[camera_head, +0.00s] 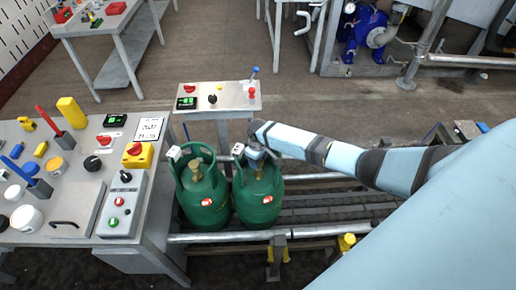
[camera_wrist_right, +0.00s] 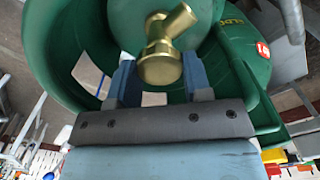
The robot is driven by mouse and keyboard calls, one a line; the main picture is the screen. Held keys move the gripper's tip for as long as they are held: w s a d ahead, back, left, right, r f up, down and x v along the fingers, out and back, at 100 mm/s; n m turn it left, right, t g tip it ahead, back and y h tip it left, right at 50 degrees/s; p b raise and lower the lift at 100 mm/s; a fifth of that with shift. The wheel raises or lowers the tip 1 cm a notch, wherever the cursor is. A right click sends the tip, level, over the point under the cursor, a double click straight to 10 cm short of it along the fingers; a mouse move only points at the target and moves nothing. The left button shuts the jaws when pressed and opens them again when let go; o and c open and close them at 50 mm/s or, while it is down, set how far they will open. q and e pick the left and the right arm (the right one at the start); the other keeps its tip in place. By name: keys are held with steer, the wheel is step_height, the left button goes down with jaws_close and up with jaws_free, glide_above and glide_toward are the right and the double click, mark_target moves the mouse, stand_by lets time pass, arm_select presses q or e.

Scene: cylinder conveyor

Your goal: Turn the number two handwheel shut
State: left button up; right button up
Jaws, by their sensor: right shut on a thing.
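Two green gas cylinders stand side by side on the conveyor, the left cylinder (camera_head: 203,200) and the right cylinder (camera_head: 258,200). Each has a white tag at its collar; I cannot read the numbers. My right gripper (camera_head: 255,158) reaches into the collar of the right cylinder from above. In the right wrist view its blue fingers (camera_wrist_right: 160,74) are closed on both sides of a round brass handwheel (camera_wrist_right: 159,62), which joins a brass valve body (camera_wrist_right: 172,26). My left gripper is not in view.
The conveyor's rails (camera_head: 320,212) run right from the cylinders. A small control panel (camera_head: 217,97) stands behind them. On the left, a bench (camera_head: 78,182) holds tools, a switch box (camera_head: 121,205) and jars. A blue pump (camera_head: 365,30) stands at the back.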

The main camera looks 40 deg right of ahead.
steer(key=shift+m+p, duration=0.4)
steer(key=shift+m, duration=0.5)
steer(key=o, duration=0.9)
steer(key=shift+o, duration=0.2)
step_height(320, 180, up, 14)
steer(key=shift+f, duration=0.1)
